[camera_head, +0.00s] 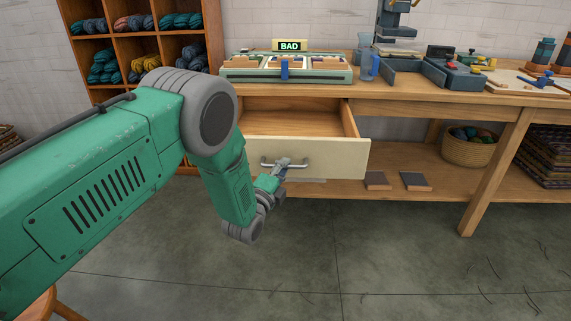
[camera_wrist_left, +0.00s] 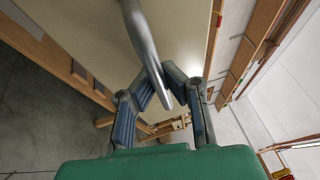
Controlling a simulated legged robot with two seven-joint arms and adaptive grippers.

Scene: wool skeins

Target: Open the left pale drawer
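The pale drawer (camera_head: 335,160) under the workbench is pulled well out in the head view, and its bare wooden inside shows. Its metal handle (camera_head: 304,164) is on the cream front. My left gripper (camera_head: 283,164) is at the middle of this handle, with my green arm coming in from the left. In the left wrist view the handle bar (camera_wrist_left: 141,35) runs down between the two fingers of my left gripper (camera_wrist_left: 163,76), whose tips close in on it. The drawer's left part is hidden behind my arm. My right gripper is out of view.
The workbench top (camera_head: 420,100) carries a tray device with a lit BAD sign (camera_head: 289,45) and several tools. A lower shelf holds two dark flat pieces and a yarn basket (camera_head: 468,150). A wool shelf (camera_head: 137,45) stands behind my arm.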

